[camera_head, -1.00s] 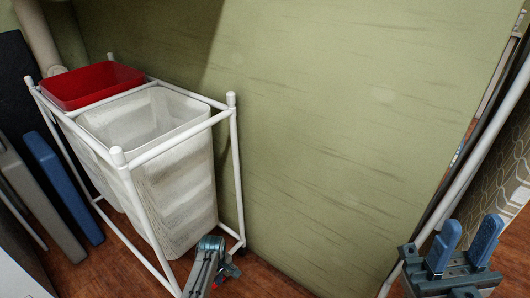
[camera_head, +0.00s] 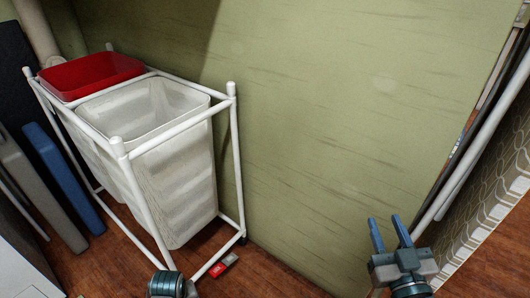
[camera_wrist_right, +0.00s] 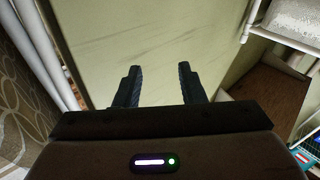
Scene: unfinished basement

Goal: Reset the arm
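My right gripper (camera_head: 389,228) stands at the lower right of the head view, its two blue fingers pointing up and apart. It is open and empty. In the right wrist view its dark fingers (camera_wrist_right: 159,86) are spread with only the green wall between them. A teal and grey part of my left arm (camera_head: 166,284) shows at the bottom edge of the head view, but the left fingers do not show.
A white pipe frame (camera_head: 236,165) holds a white bin (camera_head: 175,190) and a red bin (camera_head: 92,75) at the left. A small red and grey item (camera_head: 223,265) lies on the wooden floor by it. A green wall (camera_head: 340,130) fills the middle. White poles (camera_head: 480,125) and patterned panel (camera_head: 490,215) are right.

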